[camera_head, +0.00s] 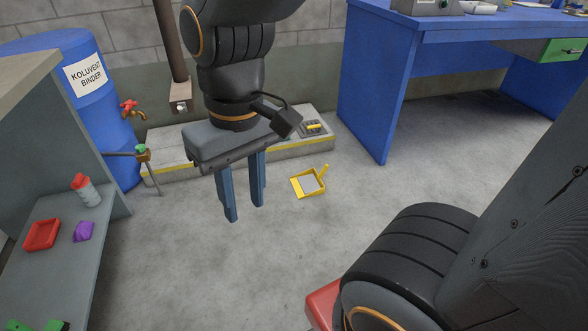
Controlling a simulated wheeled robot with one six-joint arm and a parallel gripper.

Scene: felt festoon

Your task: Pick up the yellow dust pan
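The yellow dust pan (297,187) lies on the grey concrete floor, near the middle of the view. It has a yellow rim, a greyish inner surface and a short yellow handle that points up and to the right. My gripper (246,213) hangs to the left of the dust pan in the picture, with its two blue fingers pointing down. The fingers are apart with nothing between them. The gripper appears to be above the floor and does not touch the dust pan.
A low concrete ledge (165,173) with a yellow edge runs behind the pan. A blue workbench (365,100) stands at the right back. A blue barrel (100,130) with a tap and a grey shelf (52,270) holding small items stand left. Floor around the pan is clear.

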